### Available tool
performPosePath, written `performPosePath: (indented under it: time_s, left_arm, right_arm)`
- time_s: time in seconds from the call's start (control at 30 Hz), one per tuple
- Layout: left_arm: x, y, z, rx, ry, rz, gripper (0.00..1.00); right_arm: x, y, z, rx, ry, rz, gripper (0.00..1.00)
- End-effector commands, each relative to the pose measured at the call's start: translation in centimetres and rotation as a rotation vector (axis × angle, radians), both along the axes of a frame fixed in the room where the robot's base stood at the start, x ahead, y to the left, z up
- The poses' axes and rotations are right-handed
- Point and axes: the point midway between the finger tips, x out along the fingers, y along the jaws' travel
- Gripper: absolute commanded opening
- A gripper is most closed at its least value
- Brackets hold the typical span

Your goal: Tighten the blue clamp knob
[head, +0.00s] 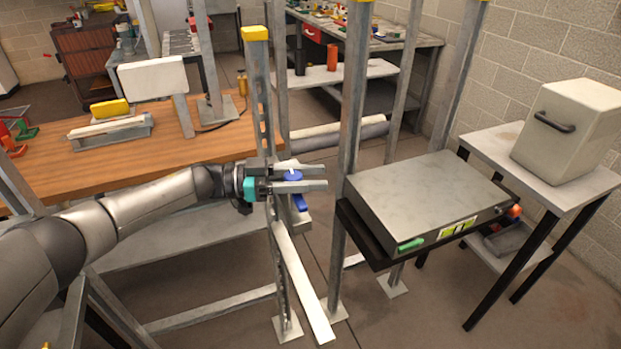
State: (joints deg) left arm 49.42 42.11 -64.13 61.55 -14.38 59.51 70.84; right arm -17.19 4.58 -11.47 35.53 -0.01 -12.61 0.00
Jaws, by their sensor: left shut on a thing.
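The blue clamp knob (298,201) shows at the middle of the head view, on a grey metal block beside a slotted upright post (262,110) with a yellow cap. My left gripper (298,179) reaches in from the left, with its two grey fingers pointing right. The fingers are closed around the upper part of the knob, and blue shows between and below them. The fingers hide part of the knob and its mount. My right gripper is not in view.
A grey flat box (425,195) with a green tab sits on a black shelf to the right. A wooden bench (190,150) lies at the left behind my arm. A beige box (568,125) stands on a side table at far right. Metal posts stand close to the gripper.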

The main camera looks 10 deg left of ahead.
Motion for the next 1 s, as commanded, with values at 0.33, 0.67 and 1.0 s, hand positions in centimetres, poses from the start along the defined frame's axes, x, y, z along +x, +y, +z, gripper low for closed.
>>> performPosePath:
  time_s: [0.33,0.67,1.0]
  left_arm:
    - [0.0,0.0,0.0,-0.001,0.001,0.001,0.61]
    - [0.0,0.0,0.0,-0.001,0.0,0.001,0.74]
    - [0.0,0.0,4.2,-0.001,-0.007,0.0,0.74]
  right_arm:
    - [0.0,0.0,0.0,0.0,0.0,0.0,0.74]
    - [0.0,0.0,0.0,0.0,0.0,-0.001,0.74]
    - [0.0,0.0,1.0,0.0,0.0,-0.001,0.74]
